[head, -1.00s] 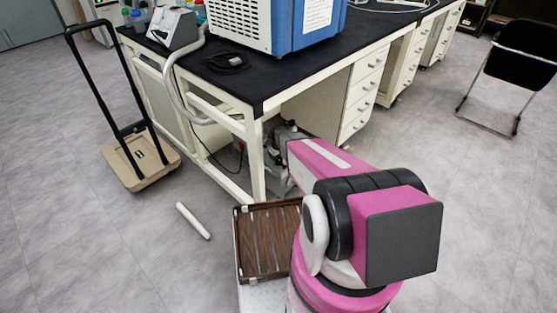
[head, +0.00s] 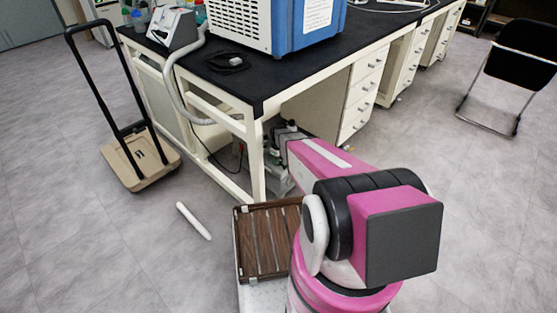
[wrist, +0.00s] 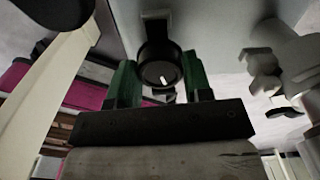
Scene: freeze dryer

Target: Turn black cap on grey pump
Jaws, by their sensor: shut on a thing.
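The black cap (wrist: 160,66) is round with a short white mark on its face, at the upper middle of the wrist view. The grey pump (wrist: 215,35) fills the area behind it. My gripper (wrist: 160,84) has its green fingers on either side of the cap and is shut on it. In the head view the grey pump (head: 277,180) shows only partly, under the bench corner. The cap and my gripper cannot be made out there, behind the bench leg and my pink arm.
The bench (head: 258,95) has a cream frame and legs close to my arm. A blue and white machine (head: 275,22) stands on top. A beige cart (head: 140,165) and a white rod (head: 194,221) are on the floor at left. Floor at right is clear up to a black chair (head: 520,60).

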